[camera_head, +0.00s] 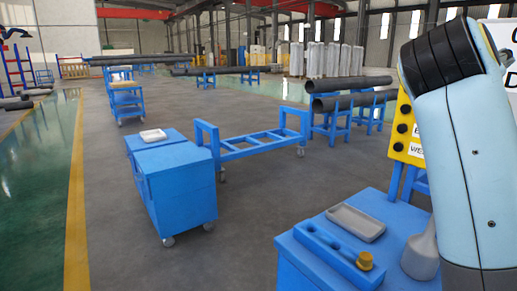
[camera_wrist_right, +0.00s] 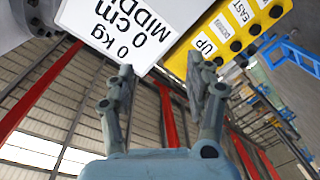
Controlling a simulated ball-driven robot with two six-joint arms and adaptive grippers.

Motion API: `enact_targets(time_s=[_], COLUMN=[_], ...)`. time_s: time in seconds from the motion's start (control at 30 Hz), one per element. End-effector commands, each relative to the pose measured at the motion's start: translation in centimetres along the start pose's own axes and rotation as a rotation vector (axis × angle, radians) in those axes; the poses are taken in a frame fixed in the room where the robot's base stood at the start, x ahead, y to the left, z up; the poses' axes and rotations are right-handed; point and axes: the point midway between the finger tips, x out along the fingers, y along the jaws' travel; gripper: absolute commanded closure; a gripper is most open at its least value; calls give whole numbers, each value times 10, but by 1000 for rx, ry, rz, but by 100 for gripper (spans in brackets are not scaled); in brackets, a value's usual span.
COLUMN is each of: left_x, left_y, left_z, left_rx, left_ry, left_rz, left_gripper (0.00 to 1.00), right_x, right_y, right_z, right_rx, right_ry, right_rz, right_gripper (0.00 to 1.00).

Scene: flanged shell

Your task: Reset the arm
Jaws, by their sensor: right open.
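My right arm (camera_head: 455,130) is raised at the right edge of the head view, in front of a blue cabinet (camera_head: 290,265). My right gripper (camera_wrist_right: 160,70) shows in the right wrist view with its two fingers spread apart and nothing between them. Beyond its fingertips are a white display sign (camera_wrist_right: 125,30), reading 0 kg and 0 cm, and a yellow button panel (camera_wrist_right: 225,35). The sign's text appears turned over. My right gripper's fingers are not visible in the head view. My left gripper is not in view.
The blue cabinet carries a grey tray (camera_head: 356,222), a blue block with a yellow-brown knob (camera_head: 365,260), and a grey flared object (camera_head: 422,255) beside my arm. Another blue cabinet (camera_head: 180,185) and a blue wheeled frame (camera_head: 255,140) stand mid-floor. Grey pipes (camera_head: 348,84) lie on racks behind.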

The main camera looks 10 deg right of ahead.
Motion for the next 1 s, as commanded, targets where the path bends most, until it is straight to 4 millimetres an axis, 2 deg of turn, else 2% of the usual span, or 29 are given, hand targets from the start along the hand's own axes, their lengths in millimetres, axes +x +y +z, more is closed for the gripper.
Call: enact_targets(time_s=[0.13,0.27,0.47,0.6,0.7,0.8,1.0], left_x=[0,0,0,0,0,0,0], left_y=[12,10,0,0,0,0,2], left_z=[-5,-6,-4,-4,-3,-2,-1], left_rx=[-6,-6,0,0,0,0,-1], left_ry=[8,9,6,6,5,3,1], left_rz=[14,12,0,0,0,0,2], left_gripper=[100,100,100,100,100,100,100], right_x=[-1,-6,-28,-65,-97,-128,-187], right_y=[-22,-48,-95,-127,-141,-147,-145], right_z=[25,57,128,198,242,278,334], right_rx=[-6,-11,-29,-54,-72,-90,-126], right_ry=[-20,-51,-135,-244,-329,-409,-558], right_rz=[-80,-184,-409,-622,-764,-883,-1074], right_gripper=[46,46,46,46,46,46,46])
